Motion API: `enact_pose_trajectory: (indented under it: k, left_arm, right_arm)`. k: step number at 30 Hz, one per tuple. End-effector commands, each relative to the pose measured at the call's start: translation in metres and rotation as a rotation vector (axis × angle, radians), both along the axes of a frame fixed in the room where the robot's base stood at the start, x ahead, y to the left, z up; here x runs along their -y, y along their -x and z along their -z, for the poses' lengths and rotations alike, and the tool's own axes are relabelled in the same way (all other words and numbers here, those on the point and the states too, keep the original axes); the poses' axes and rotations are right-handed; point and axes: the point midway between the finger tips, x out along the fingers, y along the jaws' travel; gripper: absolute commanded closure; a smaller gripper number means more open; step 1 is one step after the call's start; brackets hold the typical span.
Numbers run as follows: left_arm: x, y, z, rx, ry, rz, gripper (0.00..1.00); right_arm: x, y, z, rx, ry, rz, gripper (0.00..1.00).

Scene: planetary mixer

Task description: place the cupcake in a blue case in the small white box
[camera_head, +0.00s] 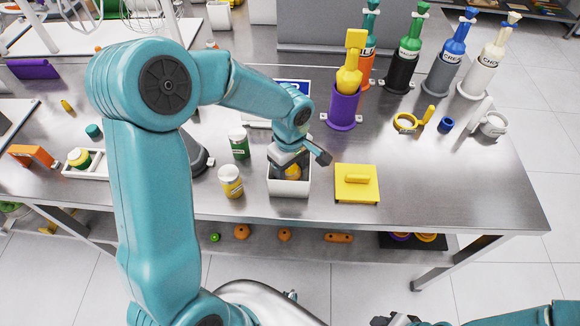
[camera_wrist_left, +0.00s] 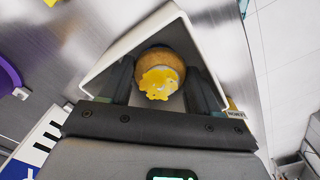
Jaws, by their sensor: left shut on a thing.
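The small white box (camera_head: 289,188) stands near the table's front edge; its pale walls also surround the fingers in the left wrist view (camera_wrist_left: 118,56). My left gripper (camera_head: 290,165) reaches down into the box. It is shut on a cupcake (camera_wrist_left: 160,62) with a tan body and yellow topping, inside the box's opening. The yellow topping (camera_head: 292,171) also shows in the head view.
A yellow-labelled jar (camera_head: 231,182) and a green jar (camera_head: 239,144) stand left. A purple holder (camera_head: 342,110) and several bottles stand behind. The table's right front is clear.

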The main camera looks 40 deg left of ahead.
Motion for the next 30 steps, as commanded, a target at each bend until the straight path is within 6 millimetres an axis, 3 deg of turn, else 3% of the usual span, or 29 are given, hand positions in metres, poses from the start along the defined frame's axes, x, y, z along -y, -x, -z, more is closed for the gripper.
enact_pose_trajectory:
  k: [1,2,3,15,24,30]
  left_arm:
    - [0.000,0.000,0.003,0.001,0.000,0.000,0.68]
    - [0.000,0.000,0.003,0.000,0.000,0.000,0.35]
    - [0.000,0.000,0.002,0.000,0.000,0.000,0.28]
    - [0.000,-0.001,-0.007,0.003,-0.001,-0.001,0.28]
    - [0.000,-0.002,-0.075,0.007,0.000,0.000,0.28]
    - [0.000,-0.001,-0.109,0.003,0.000,0.000,0.28]
  right_arm:
    - [0.000,0.000,0.004,0.000,0.000,0.000,0.57]
    - [0.000,0.000,0.004,0.000,0.000,0.000,0.57]
    - [0.000,0.000,0.002,0.000,0.000,0.000,0.57]
    - [0.000,0.000,-0.002,0.000,0.000,0.000,0.57]
    - [0.000,0.000,-0.001,0.000,0.000,0.000,0.57]
    - [0.000,0.000,-0.001,0.000,0.000,0.000,0.57]
